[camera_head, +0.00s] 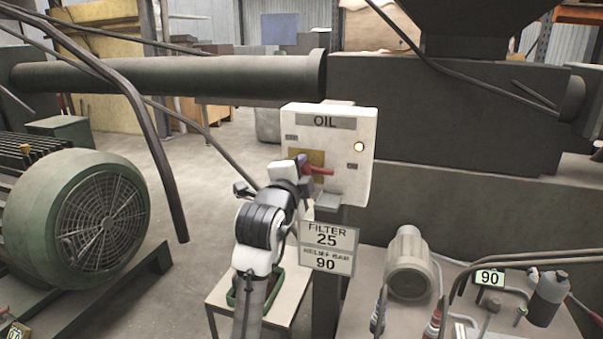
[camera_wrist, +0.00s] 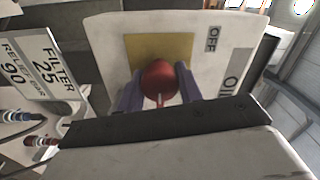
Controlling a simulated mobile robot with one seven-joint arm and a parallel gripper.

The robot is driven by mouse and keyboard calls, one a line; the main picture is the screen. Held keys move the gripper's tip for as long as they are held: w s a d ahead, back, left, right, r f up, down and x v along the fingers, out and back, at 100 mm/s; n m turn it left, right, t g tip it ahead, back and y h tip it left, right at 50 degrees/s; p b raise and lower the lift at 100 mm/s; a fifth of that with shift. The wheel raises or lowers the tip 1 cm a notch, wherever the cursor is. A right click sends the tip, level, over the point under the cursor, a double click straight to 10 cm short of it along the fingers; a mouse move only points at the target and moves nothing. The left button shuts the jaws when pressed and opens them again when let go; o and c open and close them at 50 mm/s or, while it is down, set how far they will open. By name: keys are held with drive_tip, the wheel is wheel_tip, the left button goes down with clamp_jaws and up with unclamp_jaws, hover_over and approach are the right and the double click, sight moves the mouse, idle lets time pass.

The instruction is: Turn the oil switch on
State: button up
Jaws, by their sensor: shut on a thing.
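The white switch box (camera_head: 352,170) with the word OIL on top stands in the middle of the head view. A red handle (camera_head: 322,171) sticks out from its yellow plate (camera_head: 318,157) and lies roughly level, its free end to the right. My gripper (camera_head: 303,166) is at the front of the box, shut on the handle. In the wrist view the red handle (camera_wrist: 159,82) sits between my two purple fingers (camera_wrist: 158,90), with the yellow plate (camera_wrist: 178,48) behind it. An OFF label (camera_wrist: 213,40) shows beside the plate. A small lit lamp (camera_head: 359,147) is at the right of the box.
The FILTER 25 sign (camera_head: 327,247) hangs just below the box. A green motor (camera_head: 75,217) stands at the left, and a long dark pipe (camera_head: 170,79) runs behind. A small pump (camera_head: 408,262) and several hoses are at the lower right.

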drive_tip(key=o, duration=1)
drive_tip(key=b+v, duration=0.1)
drive_tip(key=v, duration=1.3)
